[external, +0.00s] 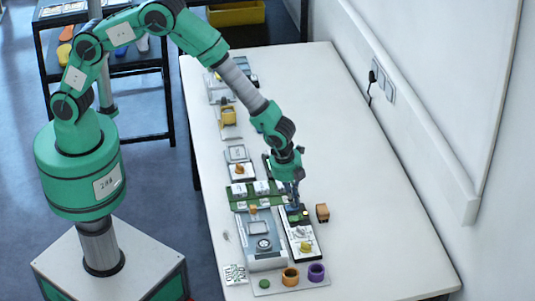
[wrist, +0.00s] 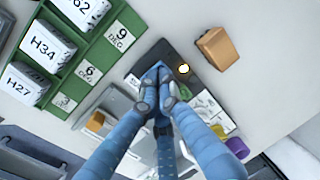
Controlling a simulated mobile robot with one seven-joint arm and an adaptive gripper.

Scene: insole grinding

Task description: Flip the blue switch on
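My gripper (external: 296,207) is over the far end of a narrow switch panel (external: 292,231) on the table. In the wrist view my gripper (wrist: 158,76) has its blue fingers together, with the tips at the dark part of the panel (wrist: 189,85). I cannot make out a blue switch apart from the fingertips; they hide that spot. I cannot tell whether the tips touch the panel. A yellow knob (external: 305,246) sits on the panel's near half.
A brown-orange block (external: 322,212) stands just right of the panel. A green tray (wrist: 97,60) with labelled white pieces lies to the left. A grey machine (external: 266,262) adjoins the panel. An orange cup (external: 290,276) and a purple cup (external: 316,271) stand nearby. The table's right side is clear.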

